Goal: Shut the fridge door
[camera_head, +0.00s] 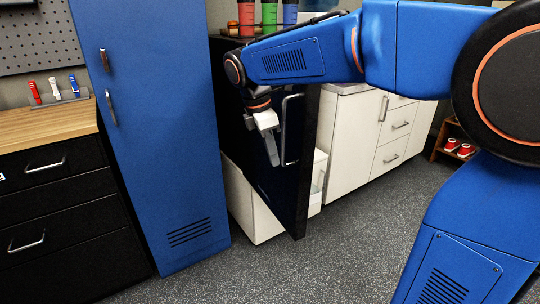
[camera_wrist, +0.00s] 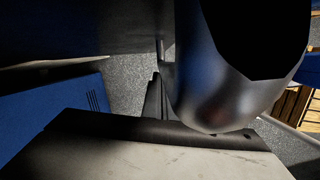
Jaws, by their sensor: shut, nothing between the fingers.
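The black fridge door (camera_head: 292,190) stands open in the head view, swung out toward me beside the blue locker. Its silver bar handle (camera_head: 287,128) is near the upper part of the door. My gripper (camera_head: 273,154) is shut and empty, pointing down in front of the door and left of the handle. I cannot tell whether it touches the door. The fridge body is mostly hidden behind my arm and the door. The wrist view is dark and close, with a pale grey block across the bottom.
A tall blue locker (camera_head: 165,140) stands left of the door, with black drawers (camera_head: 60,215) beyond it. White cabinets (camera_head: 355,135) stand to the right. Red, green and blue cups (camera_head: 269,14) stand above the fridge. The grey speckled floor (camera_head: 300,270) in front is clear.

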